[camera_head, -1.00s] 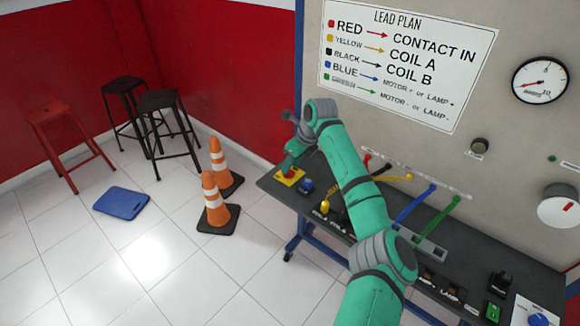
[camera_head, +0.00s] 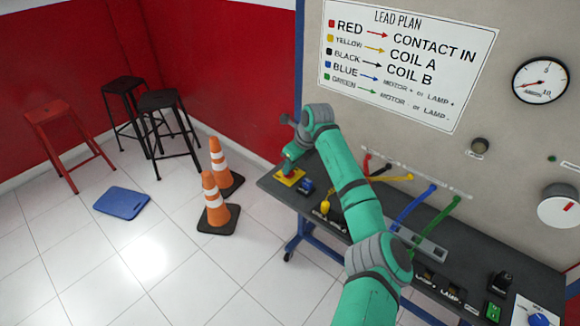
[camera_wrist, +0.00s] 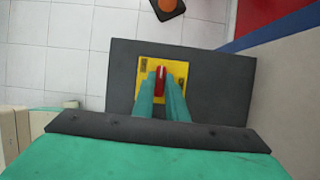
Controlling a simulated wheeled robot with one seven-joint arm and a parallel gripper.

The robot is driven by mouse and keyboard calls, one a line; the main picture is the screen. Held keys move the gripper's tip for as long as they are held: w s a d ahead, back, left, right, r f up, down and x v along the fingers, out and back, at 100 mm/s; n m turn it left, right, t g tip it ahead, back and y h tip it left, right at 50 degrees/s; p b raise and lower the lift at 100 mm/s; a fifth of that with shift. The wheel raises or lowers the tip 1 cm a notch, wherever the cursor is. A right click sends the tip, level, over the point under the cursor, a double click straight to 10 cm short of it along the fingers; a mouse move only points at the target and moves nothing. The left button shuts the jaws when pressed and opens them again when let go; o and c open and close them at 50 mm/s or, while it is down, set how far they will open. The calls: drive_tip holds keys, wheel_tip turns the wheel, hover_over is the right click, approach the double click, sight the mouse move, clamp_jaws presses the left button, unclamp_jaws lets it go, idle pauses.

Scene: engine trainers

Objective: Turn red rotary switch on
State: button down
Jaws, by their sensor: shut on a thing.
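The red rotary switch (camera_wrist: 160,74) sits on a yellow plate (camera_wrist: 147,64) at the left end of the dark bench top. My gripper (camera_wrist: 161,84) is shut on the switch's red knob, with one finger on each side of it in the wrist view. In that view the red knob shows between the fingertips and points roughly up the picture. In the head view the yellow plate (camera_head: 291,177) shows at the bench's left end, and my arm's end hides most of the knob.
A blue switch (camera_head: 307,186) and a yellow part (camera_head: 325,207) lie close to the right on the bench (camera_head: 275,184). Orange cones (camera_head: 215,205) and stools stand on the floor at left.

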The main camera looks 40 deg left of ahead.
drive_tip(key=m, duration=0.2)
drive_tip(key=m+t, duration=0.1)
drive_tip(key=m, duration=0.1)
drive_tip(key=shift+s+t+h, duration=0.1)
drive_tip(key=shift+t+h, duration=0.2)
drive_tip(key=m+t+h, duration=0.1)
drive_tip(key=m, duration=0.3)
drive_tip(key=shift+s+a, duration=0.1)
drive_tip(key=shift+a, duration=0.05)
drive_tip(key=m, duration=0.2)
drive_tip(key=m+t+h, duration=0.1)
drive_tip(key=m, duration=0.2)
drive_tip(key=shift+s+a+h, duration=0.15)
drive_tip(key=shift+h, duration=0.15)
drive_tip(key=shift+a+m+h, duration=0.15)
drive_tip(key=shift+m+h, duration=0.75)
drive_tip(key=shift+m, duration=1.4)
drive_tip(key=c, duration=1.8)
unclamp_jaws()
drive_tip(key=shift+o, duration=0.2)
